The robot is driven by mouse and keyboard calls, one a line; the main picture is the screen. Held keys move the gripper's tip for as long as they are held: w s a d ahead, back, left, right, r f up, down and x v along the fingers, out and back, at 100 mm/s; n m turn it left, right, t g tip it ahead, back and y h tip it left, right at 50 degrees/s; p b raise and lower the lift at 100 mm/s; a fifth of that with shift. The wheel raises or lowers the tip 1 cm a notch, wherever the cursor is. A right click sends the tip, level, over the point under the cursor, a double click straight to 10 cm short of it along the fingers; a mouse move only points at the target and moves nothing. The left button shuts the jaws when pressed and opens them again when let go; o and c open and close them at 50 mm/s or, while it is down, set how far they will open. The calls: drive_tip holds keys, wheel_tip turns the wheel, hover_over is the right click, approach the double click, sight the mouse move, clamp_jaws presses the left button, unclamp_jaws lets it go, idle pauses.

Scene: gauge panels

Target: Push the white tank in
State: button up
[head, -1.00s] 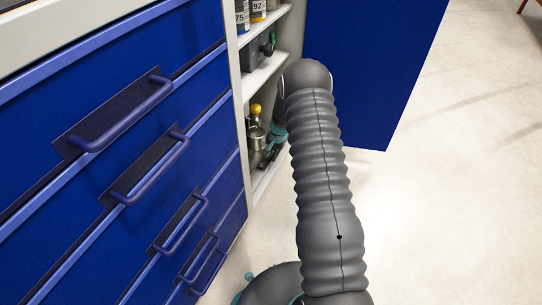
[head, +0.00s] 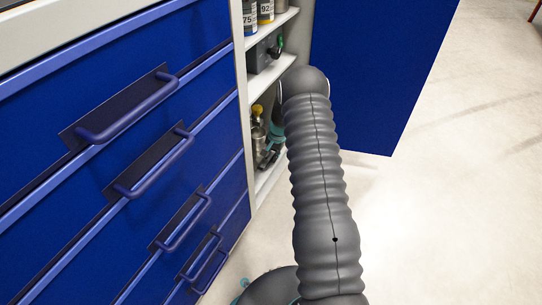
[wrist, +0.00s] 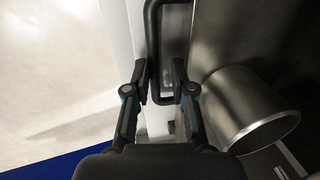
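I cannot make out a white tank for certain in either view. In the wrist view my gripper (wrist: 160,72) is open, its two dark fingers apart. A black looped handle (wrist: 153,30) lies at the fingertips, its left bar between them in the picture; I cannot tell whether they touch. A pale upright surface (wrist: 118,30) stands left of the fingers; I cannot tell what it belongs to. In the head view my arm reaches to the open shelves (head: 272,84), and the gripper is mostly hidden behind it.
A shiny metal cylinder (wrist: 250,110) is close on the right of my gripper. On the lower shelf stands a metal bottle with a yellow top (head: 258,132). Blue drawers (head: 60,215) with protruding handles are on the left, a blue door (head: 375,80) on the right.

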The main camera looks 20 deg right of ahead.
drive_tip(key=shift+d, duration=0.1)
wheel_tip(320, 180, up, 12)
drive_tip(key=s+d, duration=0.1)
drive_tip(key=shift+s+d, duration=0.2)
drive_tip(key=shift+s, duration=0.15)
drive_tip(key=shift+f, duration=0.1)
idle(0.6)
drive_tip(key=s+a+f+n+g, duration=0.1)
drive_tip(key=s+f+n+g, duration=0.1)
drive_tip(key=s, duration=0.4)
drive_tip(key=s+a+r+n+t+p, duration=0.2)
drive_tip(key=s+a+r, duration=0.3)
drive_tip(key=s+r, duration=0.6)
drive_tip(key=s+a+r+n+t+h+p, duration=0.1)
drive_tip(key=s+a+r, duration=0.4)
drive_tip(key=s+r, duration=0.6)
drive_tip(key=s+a+r+n+t+p, duration=0.3)
drive_tip(key=s+r, duration=0.8)
drive_tip(key=r, duration=0.8)
drive_tip(key=shift+s+a+n+p, duration=0.35)
drive_tip(key=shift+a+n+p, duration=0.45)
drive_tip(key=shift+a+p, duration=0.3)
